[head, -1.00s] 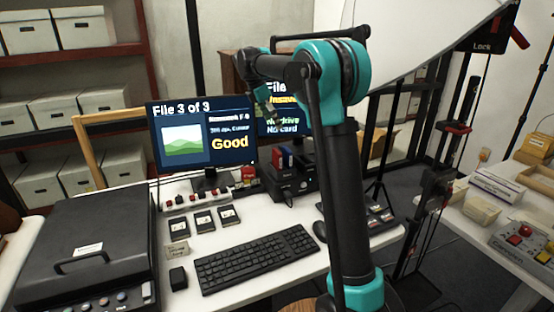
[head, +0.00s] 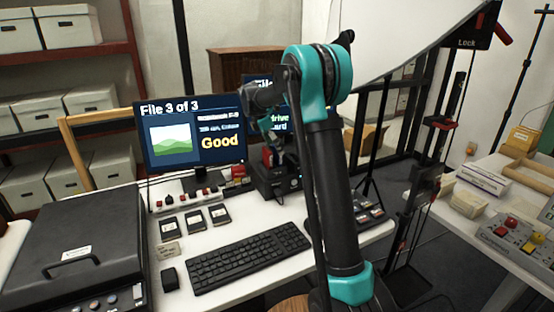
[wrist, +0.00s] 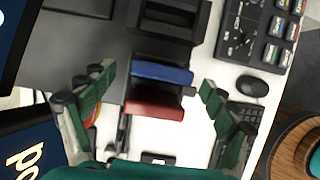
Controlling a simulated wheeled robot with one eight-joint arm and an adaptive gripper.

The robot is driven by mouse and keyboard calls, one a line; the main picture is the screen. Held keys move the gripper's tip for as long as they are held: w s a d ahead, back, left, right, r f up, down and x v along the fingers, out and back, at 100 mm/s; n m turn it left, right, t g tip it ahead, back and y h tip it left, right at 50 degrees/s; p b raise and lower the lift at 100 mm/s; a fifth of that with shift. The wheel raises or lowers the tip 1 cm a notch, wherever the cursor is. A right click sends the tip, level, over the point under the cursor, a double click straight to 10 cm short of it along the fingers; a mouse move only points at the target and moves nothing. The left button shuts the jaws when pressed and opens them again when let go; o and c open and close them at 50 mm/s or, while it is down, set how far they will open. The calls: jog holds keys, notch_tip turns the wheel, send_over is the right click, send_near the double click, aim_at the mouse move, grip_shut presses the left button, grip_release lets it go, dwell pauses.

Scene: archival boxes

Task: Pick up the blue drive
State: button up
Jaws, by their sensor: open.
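The blue drive (wrist: 162,73) stands in a black dock (wrist: 165,48) in the wrist view, with a red drive (wrist: 155,108) right beside it. In the head view the red drive (head: 268,157) shows in the dock, and the blue drive is hidden behind my arm and gripper. My gripper (wrist: 152,100) is open, one green-padded finger on each side of the drives in the wrist view, apart from them. In the head view it is small and partly hidden, just above the dock.
Two monitors stand behind, one at the left (head: 195,135). A keyboard (head: 248,255), several dark cards (head: 194,219) and a black scanner case (head: 75,250) occupy the desk. A mouse (wrist: 252,86) and a control panel (wrist: 262,38) lie right of the dock in the wrist view.

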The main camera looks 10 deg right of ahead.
aim_at(277, 158)
jog(key=shift+x, duration=1.75)
jog(key=c, duration=1.4)
